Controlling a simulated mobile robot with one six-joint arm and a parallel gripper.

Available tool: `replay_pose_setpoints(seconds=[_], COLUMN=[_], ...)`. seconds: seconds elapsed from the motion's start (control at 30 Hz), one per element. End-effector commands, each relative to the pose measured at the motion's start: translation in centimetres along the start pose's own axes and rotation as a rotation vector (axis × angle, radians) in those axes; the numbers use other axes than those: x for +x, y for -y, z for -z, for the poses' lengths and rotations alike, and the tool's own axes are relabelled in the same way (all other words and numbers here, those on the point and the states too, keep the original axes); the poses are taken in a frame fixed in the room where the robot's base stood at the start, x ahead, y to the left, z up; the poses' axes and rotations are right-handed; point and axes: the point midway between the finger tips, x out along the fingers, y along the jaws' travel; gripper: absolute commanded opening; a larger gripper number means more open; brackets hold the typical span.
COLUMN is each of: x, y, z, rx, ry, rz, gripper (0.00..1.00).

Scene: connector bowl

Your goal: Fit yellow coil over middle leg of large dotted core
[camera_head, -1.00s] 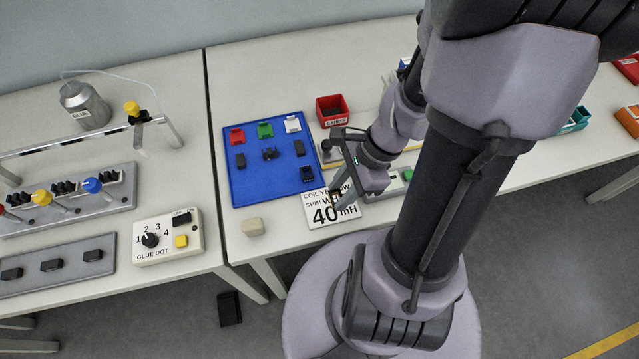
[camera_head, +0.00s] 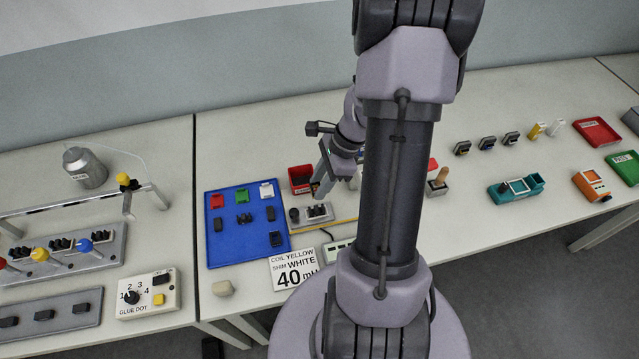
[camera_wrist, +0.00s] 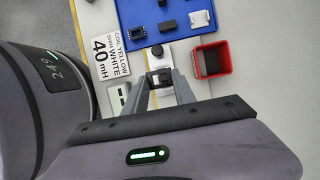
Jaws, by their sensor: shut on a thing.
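My gripper (camera_head: 318,194) is above the small grey fixture (camera_head: 318,213) with a round knob, right of the blue tray. In the wrist view its fingers (camera_wrist: 160,84) are shut on a small dark square piece (camera_wrist: 160,76) with a lighter middle. No yellow shows on this piece, so I cannot confirm that it is the yellow coil. Dark parts stand on the fixture near the fingertips, but I cannot tell which is the large dotted core or see its middle leg. Whether the held piece touches the fixture is unclear.
The blue tray (camera_head: 225,245) holds red, green and white pieces and several dark ones. A red bin (camera_head: 300,171) stands behind the fixture. A card (camera_head: 292,270) reading coil yellow, shim white, 40 mH lies in front. A teal device (camera_head: 516,188) stands farther right.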

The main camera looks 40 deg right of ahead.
Motion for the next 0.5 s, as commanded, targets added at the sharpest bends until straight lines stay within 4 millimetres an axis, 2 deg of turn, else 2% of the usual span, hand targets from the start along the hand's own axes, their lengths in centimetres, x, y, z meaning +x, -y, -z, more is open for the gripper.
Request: replay_pose_setpoints(seconds=[0.5], x=[3.0], y=[0.0], z=[1.2], rx=[-0.001], ry=[0.000], rz=[-0.001], gripper=[0.00])
